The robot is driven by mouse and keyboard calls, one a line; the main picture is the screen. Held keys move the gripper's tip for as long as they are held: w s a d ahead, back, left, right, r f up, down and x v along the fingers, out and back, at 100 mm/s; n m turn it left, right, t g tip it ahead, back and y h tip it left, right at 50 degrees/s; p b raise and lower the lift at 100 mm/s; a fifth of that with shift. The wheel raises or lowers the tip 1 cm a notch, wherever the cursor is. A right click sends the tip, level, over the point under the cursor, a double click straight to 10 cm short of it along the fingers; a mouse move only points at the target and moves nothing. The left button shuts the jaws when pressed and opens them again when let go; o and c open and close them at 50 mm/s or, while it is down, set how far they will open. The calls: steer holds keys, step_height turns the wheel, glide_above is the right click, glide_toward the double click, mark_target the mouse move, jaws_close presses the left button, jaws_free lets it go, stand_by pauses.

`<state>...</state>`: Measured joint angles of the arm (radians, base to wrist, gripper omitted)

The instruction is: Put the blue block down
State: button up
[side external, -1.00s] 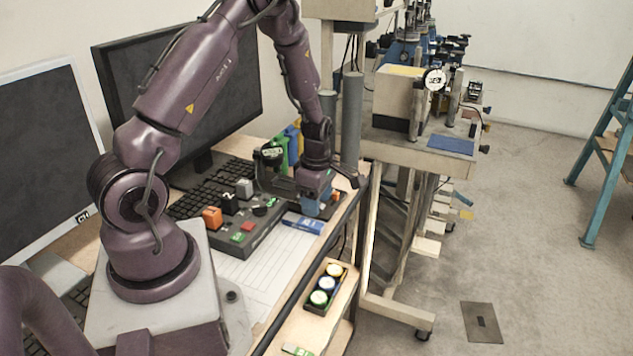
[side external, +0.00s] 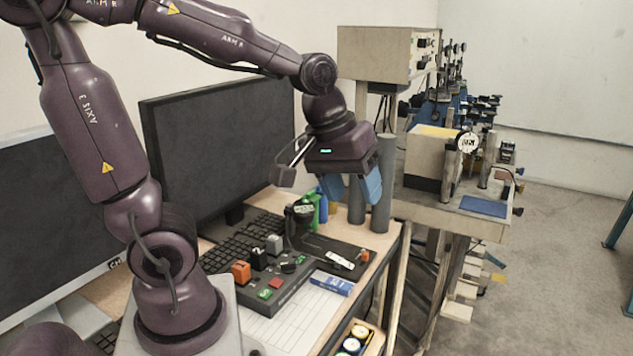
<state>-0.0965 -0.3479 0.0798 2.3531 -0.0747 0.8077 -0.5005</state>
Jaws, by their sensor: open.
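A small blue block (side external: 331,283) with pale markings lies flat on the desk, beside the right end of the dark control panel. It is the only blue block-shaped thing I can make out on the desk. My gripper (side external: 352,196) is raised above the back right of the desk, pointing down, with two blue fingers. The fingers are apart, and I see nothing between them. The gripper is well above the blue block and apart from it.
The control panel (side external: 275,287) carries orange, black, grey, red and green controls. Behind it are a keyboard (side external: 232,246), a monitor (side external: 218,145) and green and blue bottles. A box of round jars (side external: 353,345) sits in front.

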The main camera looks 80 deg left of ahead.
steer(key=s+d+r+m+t, duration=0.1)
steer(key=s+d+r+m, duration=0.2)
steer(key=s+m, duration=0.3)
steer(key=shift+s+d+m+t, duration=0.2)
steer(key=shift+d+m+t, duration=0.15)
steer(key=shift+m, duration=0.75)
